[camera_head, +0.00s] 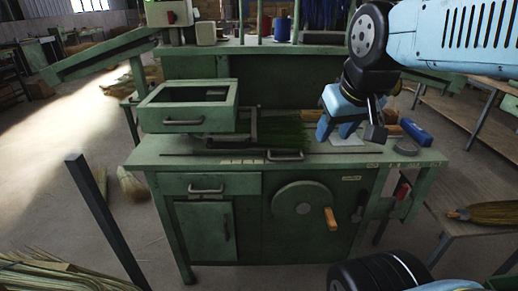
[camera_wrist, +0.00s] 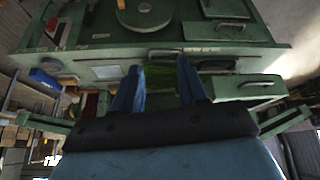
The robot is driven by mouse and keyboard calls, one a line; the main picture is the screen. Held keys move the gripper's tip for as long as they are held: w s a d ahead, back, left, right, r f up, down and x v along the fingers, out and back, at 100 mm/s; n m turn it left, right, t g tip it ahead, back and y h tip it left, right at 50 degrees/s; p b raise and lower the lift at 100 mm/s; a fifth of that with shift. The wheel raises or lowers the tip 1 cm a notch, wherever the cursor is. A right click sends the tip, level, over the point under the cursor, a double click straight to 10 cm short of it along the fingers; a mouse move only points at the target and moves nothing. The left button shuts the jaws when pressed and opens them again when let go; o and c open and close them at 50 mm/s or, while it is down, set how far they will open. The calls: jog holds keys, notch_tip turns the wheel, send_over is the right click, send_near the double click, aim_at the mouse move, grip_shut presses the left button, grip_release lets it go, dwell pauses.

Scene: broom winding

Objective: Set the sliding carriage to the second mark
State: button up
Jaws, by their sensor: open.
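A dark grey bar handle (camera_head: 285,155), which looks like the carriage's handle, sits on a long thin rail along the front of the green bench top. It also shows in the wrist view (camera_wrist: 165,53), upside down. Small pale mark plates (camera_head: 242,161) lie along the front edge, left of the handle; they also show in the wrist view (camera_wrist: 201,49). Their numbers are too small to read. My gripper (camera_head: 350,132) is open and empty above the bench, right of the handle and apart from it. Its two blue fingers show in the wrist view (camera_wrist: 160,78).
A green open-topped box (camera_head: 187,105) with a handle stands at the bench's left. Green bristles (camera_head: 282,132) lie behind the carriage handle. A blue box (camera_head: 416,132) and a grey disc (camera_head: 405,149) lie at the right. A crank wheel (camera_head: 300,205) is on the bench front.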

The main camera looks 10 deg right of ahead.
jog(key=w+f+n+g, duration=0.25)
jog(key=w+n, duration=0.55)
jog(key=w, duration=0.6)
jog(key=n, duration=0.7)
send_near(291, 159)
jog(key=shift+g, duration=0.55)
jog(key=w+f, duration=0.1)
jog(key=f, duration=0.4)
jog(key=w+f, duration=0.1)
jog(key=f, duration=0.2)
jog(key=shift+w+a, duration=0.1)
jog(key=shift+w, duration=0.25)
jog(key=shift+r, duration=0.1)
grip_shut()
